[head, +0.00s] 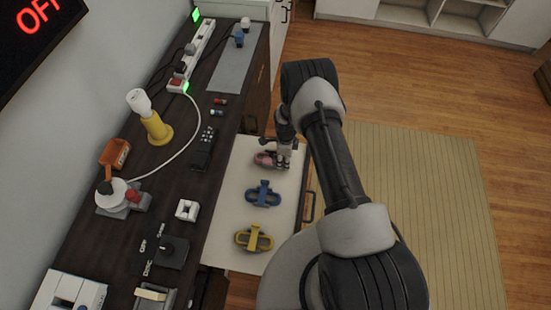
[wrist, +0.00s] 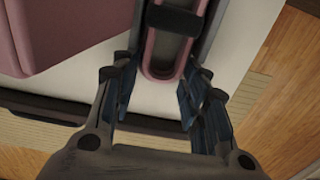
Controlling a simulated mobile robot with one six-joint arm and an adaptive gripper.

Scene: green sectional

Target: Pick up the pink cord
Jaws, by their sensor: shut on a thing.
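The pink cord (head: 266,160) is a looped bundle at the far end of a pale open drawer (head: 228,215). My gripper (head: 284,156) is over its right part, reaching down from the right. In the wrist view, my gripper (wrist: 160,88) has its dark fingers on both sides of a pink loop of the cord (wrist: 152,62), with a dark band across it. The gripper is shut on the cord. The cord looks low, at the drawer's floor; I cannot tell whether it is clear of it. The finger contact is partly hidden.
A blue cord (head: 263,194) and a yellow cord (head: 254,239) lie nearer in the drawer. The dark counter on the left holds a power strip (head: 192,58), a yellow lamp (head: 156,125) and a remote (head: 204,147). Open floor lies right of the drawer.

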